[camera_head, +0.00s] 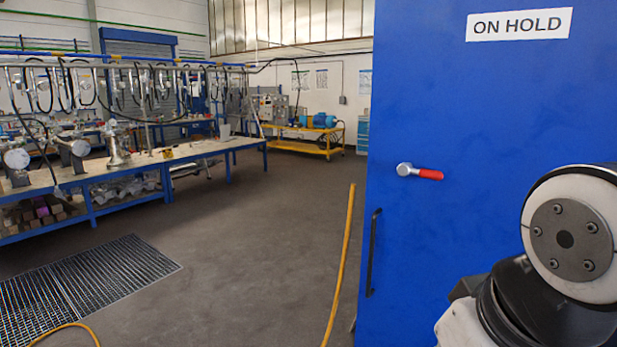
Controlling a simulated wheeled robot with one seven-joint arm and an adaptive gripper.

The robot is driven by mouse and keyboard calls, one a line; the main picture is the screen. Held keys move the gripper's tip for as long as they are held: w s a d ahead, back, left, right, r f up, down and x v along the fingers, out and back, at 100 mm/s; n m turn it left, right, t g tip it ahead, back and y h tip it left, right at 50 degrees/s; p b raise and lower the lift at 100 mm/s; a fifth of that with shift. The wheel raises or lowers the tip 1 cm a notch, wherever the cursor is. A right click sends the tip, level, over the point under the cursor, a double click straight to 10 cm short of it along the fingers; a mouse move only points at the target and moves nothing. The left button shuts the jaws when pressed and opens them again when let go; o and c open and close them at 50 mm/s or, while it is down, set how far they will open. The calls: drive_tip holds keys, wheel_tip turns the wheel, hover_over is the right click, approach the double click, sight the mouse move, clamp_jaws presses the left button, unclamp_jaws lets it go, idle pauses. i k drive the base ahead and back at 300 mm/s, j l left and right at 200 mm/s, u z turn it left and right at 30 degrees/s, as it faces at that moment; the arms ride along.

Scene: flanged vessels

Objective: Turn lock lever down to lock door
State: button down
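The lock lever (425,174) has a red grip and a round silver hub, and sits on the blue door (470,120). Its grip points right from the hub, close to level and tipped slightly downward. A black vertical bar handle (373,252) is on the door below and left of the lever. A white sign reading "ON HOLD" is at the door's top. Part of my arm shows at the lower right, in front of the door and right of the lever. My gripper is not in view.
A long blue workbench (185,152) with metal fittings and hoses stands at the left. A floor grate (90,277) lies at the lower left. A yellow hose (343,260) runs along the floor beside the door. The floor between is open.

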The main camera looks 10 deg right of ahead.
sight(423, 173)
drive_tip(key=i+l+u, duration=0.55)
drive_tip(key=l+u, duration=0.2)
